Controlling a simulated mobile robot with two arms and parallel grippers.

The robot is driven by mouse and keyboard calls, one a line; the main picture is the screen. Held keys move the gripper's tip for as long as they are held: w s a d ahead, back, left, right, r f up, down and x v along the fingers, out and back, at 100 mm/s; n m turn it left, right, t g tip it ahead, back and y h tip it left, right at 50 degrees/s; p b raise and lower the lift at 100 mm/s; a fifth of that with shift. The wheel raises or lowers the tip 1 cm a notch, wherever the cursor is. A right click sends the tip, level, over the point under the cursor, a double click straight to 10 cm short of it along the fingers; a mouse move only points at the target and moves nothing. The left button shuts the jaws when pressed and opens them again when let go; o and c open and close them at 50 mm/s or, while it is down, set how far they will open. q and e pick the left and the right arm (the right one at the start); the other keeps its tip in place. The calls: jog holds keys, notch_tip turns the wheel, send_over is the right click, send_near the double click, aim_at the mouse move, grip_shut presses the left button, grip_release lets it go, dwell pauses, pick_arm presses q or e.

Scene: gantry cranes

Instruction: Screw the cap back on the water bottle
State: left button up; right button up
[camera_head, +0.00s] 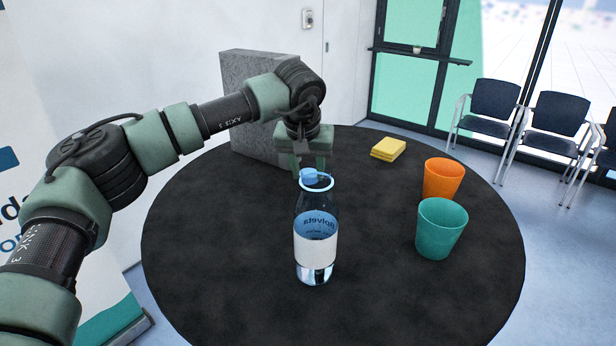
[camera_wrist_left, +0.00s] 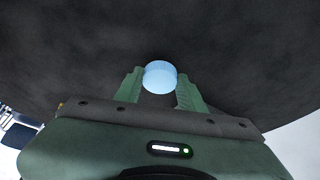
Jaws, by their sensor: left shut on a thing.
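The clear water bottle (camera_head: 316,247) with a white label stands upright on the round black table, with a light blue ring at its mouth. My left gripper (camera_head: 309,169) reaches in behind the bottle, pointing down, and is shut on the blue cap (camera_head: 309,175). In the left wrist view the round blue cap (camera_wrist_left: 160,77) sits between the two green fingers of my left gripper (camera_wrist_left: 160,82). In the head view the cap overlaps the far side of the bottle's mouth; whether they touch I cannot tell. My right gripper is not in view.
A teal cup (camera_head: 440,230) and an orange cup (camera_head: 443,180) stand right of the bottle. Yellow sponges or cloths (camera_head: 388,149) lie at the back. A grey speckled block (camera_head: 243,125) stands behind my left arm. The front of the black table (camera_head: 230,270) is clear.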

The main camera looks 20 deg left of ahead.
pick_arm(q)
notch_tip(320, 180, up, 19)
jog(key=b, duration=0.1)
jog(key=shift+f, duration=0.2)
jog(key=shift+f, duration=0.15)
